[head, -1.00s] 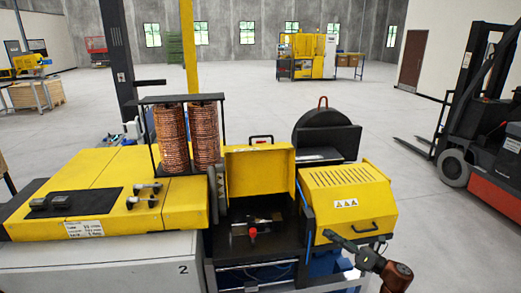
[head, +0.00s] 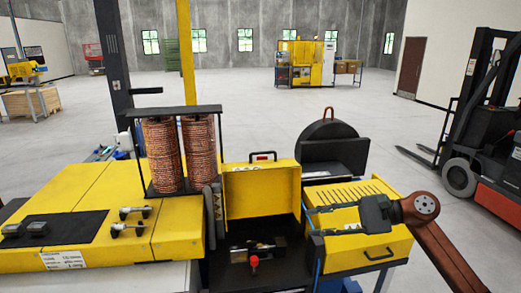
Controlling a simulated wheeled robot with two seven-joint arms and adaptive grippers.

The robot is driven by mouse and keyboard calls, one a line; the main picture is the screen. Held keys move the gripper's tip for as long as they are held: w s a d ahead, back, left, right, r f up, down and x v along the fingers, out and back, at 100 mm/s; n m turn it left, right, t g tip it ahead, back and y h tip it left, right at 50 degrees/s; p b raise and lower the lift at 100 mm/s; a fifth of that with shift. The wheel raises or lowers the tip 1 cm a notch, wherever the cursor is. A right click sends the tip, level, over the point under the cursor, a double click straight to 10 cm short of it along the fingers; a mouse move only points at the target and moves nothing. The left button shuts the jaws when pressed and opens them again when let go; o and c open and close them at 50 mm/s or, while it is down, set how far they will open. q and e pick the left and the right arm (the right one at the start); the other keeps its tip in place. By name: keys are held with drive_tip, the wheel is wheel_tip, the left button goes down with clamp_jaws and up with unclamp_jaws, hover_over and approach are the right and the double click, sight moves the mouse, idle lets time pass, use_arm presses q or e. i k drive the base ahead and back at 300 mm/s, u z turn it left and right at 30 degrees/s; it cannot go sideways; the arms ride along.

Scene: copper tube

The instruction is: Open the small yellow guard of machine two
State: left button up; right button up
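On the machine in front, a small yellow guard (head: 262,194) stands raised at the middle. Below it, a dark open bay (head: 275,272) shows a red knob (head: 254,262). To its right, a slotted yellow cover (head: 345,261) with a black handle (head: 379,254) is down. My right gripper (head: 312,222) is over this slotted cover, its two fingers spread and pointing left, near the raised guard's right side. Nothing is between the fingers. Whether they touch either cover I cannot tell. My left gripper is out of view.
Two copper coils (head: 162,155) stand in a black frame left of the raised guard. A black rounded housing (head: 333,148) stands behind the slotted cover. A forklift (head: 478,140) is at the right.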

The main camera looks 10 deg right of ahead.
sight(252, 188)
drive_tip(key=i, duration=1.55)
